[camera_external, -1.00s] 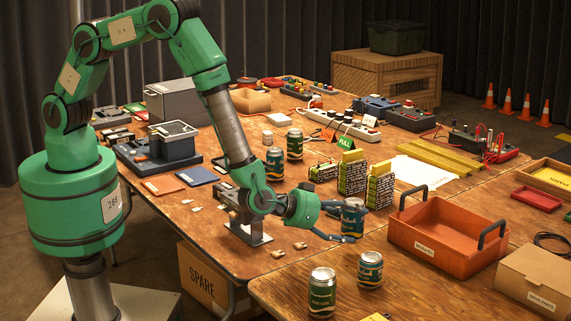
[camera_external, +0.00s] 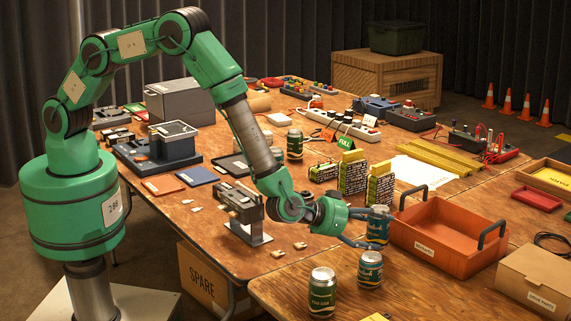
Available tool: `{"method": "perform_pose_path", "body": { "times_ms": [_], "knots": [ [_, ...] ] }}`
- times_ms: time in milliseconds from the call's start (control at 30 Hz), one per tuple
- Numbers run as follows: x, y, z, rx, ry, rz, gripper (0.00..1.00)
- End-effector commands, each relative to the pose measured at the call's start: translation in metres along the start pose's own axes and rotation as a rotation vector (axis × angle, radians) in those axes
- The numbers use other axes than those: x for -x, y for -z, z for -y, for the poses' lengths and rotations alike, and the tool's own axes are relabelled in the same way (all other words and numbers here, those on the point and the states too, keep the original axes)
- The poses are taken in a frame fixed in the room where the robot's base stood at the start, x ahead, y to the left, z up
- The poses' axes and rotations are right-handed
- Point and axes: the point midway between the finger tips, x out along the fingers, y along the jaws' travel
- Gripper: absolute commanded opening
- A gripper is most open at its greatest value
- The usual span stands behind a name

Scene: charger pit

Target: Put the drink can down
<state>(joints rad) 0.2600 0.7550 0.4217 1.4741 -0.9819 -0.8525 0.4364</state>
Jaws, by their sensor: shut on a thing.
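My gripper (camera_external: 364,228) is shut on a blue-and-green drink can (camera_external: 379,227), held upright at the left end of the orange tray. The fingers reach around the can from the left. Whether its base touches the table cannot be told. Two similar cans stand on the front table: a green one (camera_external: 322,293) and a blue-green one (camera_external: 370,272) just below my gripper. Another can (camera_external: 294,144) stands farther back on the main table.
The orange tray (camera_external: 431,258) with dark handles is close to the right of the held can. Black-and-yellow battery packs (camera_external: 353,178) stand behind my gripper. The front table (camera_external: 420,300) has bare wood right of the standing cans.

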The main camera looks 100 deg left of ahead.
Motion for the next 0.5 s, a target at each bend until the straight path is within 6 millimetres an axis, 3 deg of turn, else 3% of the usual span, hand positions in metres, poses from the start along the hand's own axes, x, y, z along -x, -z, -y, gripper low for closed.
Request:
{"method": "perform_pose_path", "body": {
  "times_ms": [200,500],
  "knots": [
    [-0.009,-0.022,0.000,-0.001,0.000,0.000,0.30],
    [-0.010,-0.024,0.000,0.000,0.000,-0.001,0.30]
  ]
}}
